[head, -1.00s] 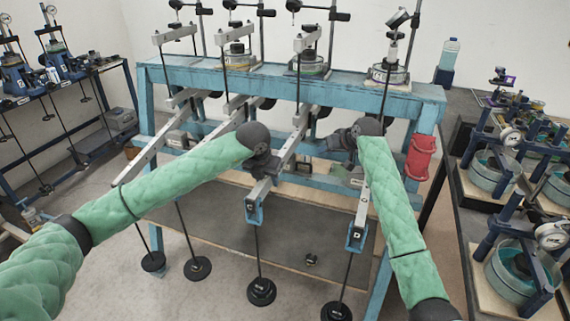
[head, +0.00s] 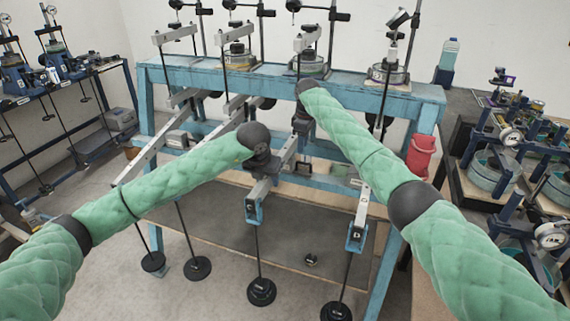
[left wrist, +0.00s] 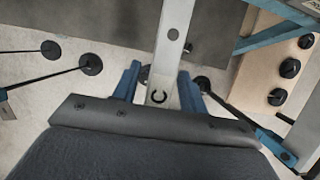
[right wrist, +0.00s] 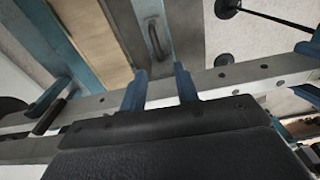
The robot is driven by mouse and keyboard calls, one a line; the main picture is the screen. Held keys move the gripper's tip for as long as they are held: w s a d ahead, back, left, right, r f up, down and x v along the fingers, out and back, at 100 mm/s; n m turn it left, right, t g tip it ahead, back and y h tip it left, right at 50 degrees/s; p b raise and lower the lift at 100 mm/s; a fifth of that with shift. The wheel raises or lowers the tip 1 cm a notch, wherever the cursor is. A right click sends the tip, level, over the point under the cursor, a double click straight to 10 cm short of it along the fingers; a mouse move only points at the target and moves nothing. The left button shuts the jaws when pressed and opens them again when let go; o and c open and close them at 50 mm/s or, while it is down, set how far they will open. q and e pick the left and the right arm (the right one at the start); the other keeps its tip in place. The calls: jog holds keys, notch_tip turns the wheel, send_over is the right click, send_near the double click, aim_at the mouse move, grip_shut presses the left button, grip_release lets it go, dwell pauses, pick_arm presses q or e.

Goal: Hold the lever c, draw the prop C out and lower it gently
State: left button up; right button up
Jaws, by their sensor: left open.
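Lever c (head: 258,189) is a pale metal bar with a "C" label and a blue end piece at its near end. In the left wrist view lever c (left wrist: 172,50) runs between the two blue fingers of my left gripper (left wrist: 158,84), which is open around it. In the head view my left gripper (head: 262,172) is over the lever's near part. My right gripper (right wrist: 160,84) is open, its fingers pointing at a grey upright piece with a dark U-shaped handle (right wrist: 155,38), possibly prop C. Its fingertips are hidden in the head view.
Lever D (head: 361,205) is to the right. Several round black weights, such as this one (head: 261,291), hang from the levers on rods. The blue bench frame (head: 320,92) stands behind. A red bucket (head: 421,157) hangs at its right end.

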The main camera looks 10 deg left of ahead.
aim_at(304, 163)
jog(key=shift+w+d+r+n+h, duration=0.2)
jog(key=shift+d+r+n+h, duration=0.05)
jog(key=shift+d+n+h, duration=0.05)
jog(key=shift+f, duration=4.95)
pick_arm(q)
grip_shut()
jog(key=shift+r, duration=0.15)
jog(key=shift+w+r, duration=0.1)
jog(key=shift+r, duration=0.85)
